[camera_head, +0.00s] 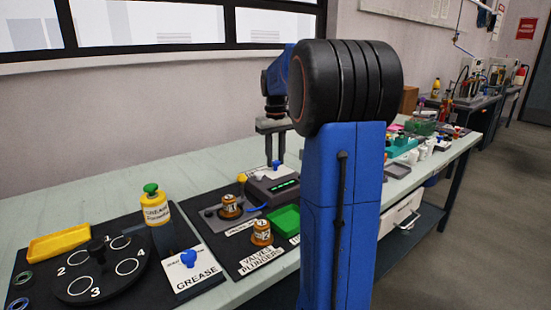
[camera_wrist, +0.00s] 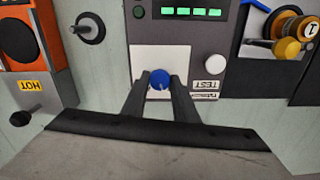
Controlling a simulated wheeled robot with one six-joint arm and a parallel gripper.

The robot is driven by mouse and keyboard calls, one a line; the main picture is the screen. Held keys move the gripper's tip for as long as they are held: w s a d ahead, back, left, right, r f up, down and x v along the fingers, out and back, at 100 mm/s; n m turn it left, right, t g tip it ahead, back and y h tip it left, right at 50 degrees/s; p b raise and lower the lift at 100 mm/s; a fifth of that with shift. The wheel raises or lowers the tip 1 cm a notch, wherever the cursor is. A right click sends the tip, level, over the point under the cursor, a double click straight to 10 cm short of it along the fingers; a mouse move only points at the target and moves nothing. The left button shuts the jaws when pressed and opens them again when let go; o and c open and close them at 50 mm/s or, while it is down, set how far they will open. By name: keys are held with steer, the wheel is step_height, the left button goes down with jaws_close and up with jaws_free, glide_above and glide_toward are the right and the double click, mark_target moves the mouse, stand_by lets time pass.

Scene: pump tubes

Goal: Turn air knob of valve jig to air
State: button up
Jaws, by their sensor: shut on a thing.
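The valve jig (camera_head: 268,190) is a dark grey box with a lit green display on the bench. In the wrist view its panel (camera_wrist: 205,45) shows the green display, a white plate and labels, one reading TEST upside down. The blue air knob (camera_wrist: 159,77) sits on the white plate; a small blue knob also shows on the jig in the head view (camera_head: 276,164). My gripper (camera_wrist: 160,86) has its two dark fingers on either side of the blue knob and is shut on it. My arm hides part of the bench in the head view.
Brass valves (camera_head: 230,207) stand beside the jig, with a green tray (camera_head: 285,220) in front. A grease bottle (camera_head: 155,206), a yellow tray (camera_head: 60,245) and a black numbered turntable (camera_head: 100,270) are at left. An orange device (camera_wrist: 18,40) marked HOT is close by in the wrist view.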

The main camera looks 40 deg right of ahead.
mark_target(276, 161)
steer(key=m, duration=0.6)
steer(key=shift+m, duration=0.3)
steer(key=m, duration=0.5)
steer(key=shift+m, duration=0.3)
steer(key=o, duration=1.1)
steer(key=shift+c, duration=0.2)
steer(key=shift+r, duration=0.15)
step_height(276, 161, up, 17)
steer(key=shift+s, duration=0.1)
